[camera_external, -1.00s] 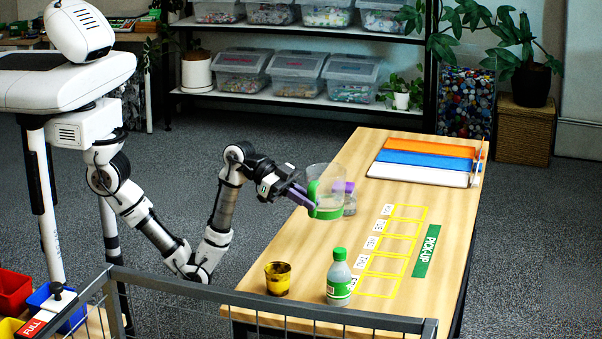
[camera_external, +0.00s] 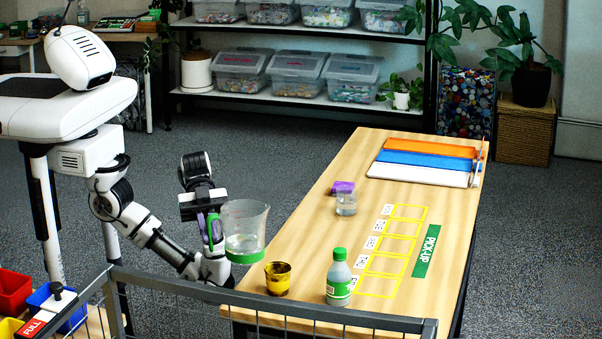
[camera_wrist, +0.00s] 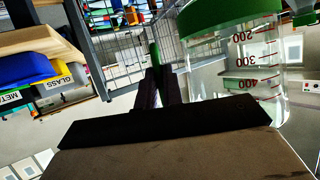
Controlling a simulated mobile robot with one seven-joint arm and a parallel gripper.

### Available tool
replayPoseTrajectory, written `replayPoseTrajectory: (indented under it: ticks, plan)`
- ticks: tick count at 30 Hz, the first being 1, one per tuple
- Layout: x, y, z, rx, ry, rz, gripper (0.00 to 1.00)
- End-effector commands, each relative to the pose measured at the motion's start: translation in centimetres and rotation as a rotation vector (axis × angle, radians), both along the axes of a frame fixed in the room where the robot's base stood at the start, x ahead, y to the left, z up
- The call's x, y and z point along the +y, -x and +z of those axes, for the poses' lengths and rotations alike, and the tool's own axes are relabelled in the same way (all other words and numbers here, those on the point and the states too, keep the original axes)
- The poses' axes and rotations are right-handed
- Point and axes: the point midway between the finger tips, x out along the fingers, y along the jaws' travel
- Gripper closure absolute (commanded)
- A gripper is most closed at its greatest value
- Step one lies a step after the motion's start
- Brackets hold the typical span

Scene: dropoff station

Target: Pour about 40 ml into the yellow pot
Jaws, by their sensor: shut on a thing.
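The yellow pot (camera_external: 278,279) stands upright at the table's near left corner, with dark stains around its rim. My gripper (camera_external: 212,228) is shut on the green handle of a clear measuring jug (camera_external: 244,226). The jug is upright, with a green base band and clear liquid low inside. The pot is not recognisable there.
A green-capped bottle (camera_external: 339,278) stands right of the pot. A small clear jar (camera_external: 346,202) and a purple block (camera_external: 343,187) are further back on the table (camera_external: 330,235). Yellow outlined slots lie to the right. A metal rail (camera_external: 300,313) runs along the front.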

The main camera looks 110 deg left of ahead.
Motion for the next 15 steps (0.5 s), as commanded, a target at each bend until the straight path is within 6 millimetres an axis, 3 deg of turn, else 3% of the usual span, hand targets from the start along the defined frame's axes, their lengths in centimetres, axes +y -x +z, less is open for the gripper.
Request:
replayPoseTrajectory:
  ticks: [6, 12, 15]
  plan:
    - [-2.1, 3.1, -1.1, -0.004, 0.002, -0.104, 1.0]
    - [-3.3, 5.0, -1.8, -0.002, 0.001, -0.167, 1.0]
    - [-3.2, 5.0, -2.5, 0.001, 0.002, -0.166, 1.0]
